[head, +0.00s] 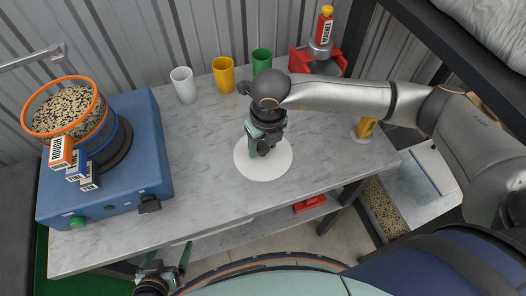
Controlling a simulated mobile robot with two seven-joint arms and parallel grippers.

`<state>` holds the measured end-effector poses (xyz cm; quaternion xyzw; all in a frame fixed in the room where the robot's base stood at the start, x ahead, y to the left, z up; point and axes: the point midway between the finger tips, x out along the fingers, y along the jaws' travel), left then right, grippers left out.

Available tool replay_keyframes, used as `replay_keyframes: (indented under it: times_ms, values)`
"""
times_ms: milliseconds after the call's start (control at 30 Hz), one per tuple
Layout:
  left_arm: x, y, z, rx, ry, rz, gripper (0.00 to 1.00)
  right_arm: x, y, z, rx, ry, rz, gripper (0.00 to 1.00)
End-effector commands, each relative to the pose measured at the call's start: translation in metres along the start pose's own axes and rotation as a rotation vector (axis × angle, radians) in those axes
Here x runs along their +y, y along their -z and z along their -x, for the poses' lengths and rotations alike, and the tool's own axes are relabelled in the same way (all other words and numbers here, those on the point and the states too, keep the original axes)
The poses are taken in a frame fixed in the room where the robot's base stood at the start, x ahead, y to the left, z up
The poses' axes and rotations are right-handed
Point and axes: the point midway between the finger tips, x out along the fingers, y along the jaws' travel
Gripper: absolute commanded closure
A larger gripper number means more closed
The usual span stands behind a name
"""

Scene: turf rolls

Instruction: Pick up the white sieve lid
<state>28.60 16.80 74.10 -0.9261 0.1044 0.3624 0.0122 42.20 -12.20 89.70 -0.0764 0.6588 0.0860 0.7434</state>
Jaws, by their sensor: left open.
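The white sieve lid (264,172) is a flat round disc lying on the marble-topped bench, in the middle of the head view. My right gripper (261,150) reaches in from the right and points down over the back half of the lid. It hides part of the lid and its centre. I cannot tell whether its fingers touch the lid or are closed on anything. My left gripper (168,264) is open and empty at the bottom left, in front of the bench's near edge.
A blue sieve shaker (150,130) with an orange-rimmed sieve of seed (62,108) stands left. White (184,85), yellow (223,76) and green (261,61) cups and a red stand (300,60) line the back. The bench (205,185) is clear around the lid.

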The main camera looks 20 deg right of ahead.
Motion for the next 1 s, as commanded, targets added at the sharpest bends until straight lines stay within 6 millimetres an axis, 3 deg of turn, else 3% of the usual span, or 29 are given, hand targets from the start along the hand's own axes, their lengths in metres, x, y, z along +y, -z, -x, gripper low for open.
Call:
replay_keyframes:
  times_ms: [67, 467, 1000]
  values:
    - [0.0000, 0.0002, -0.0001, 0.000, 0.000, 0.000, 0.00, 0.0001, -0.0001, 0.0003, 0.000, 0.000, 0.000, 0.54]
    - [0.0000, 0.0004, 0.0000, 0.001, 0.000, 0.000, 0.00, 0.0001, -0.0002, 0.0005, -0.001, 0.000, 0.000, 0.99]
    - [-0.0001, 0.0002, -0.0001, 0.001, 0.000, 0.000, 0.00, 0.0002, -0.0012, 0.0039, -0.002, -0.001, 0.000, 1.00]
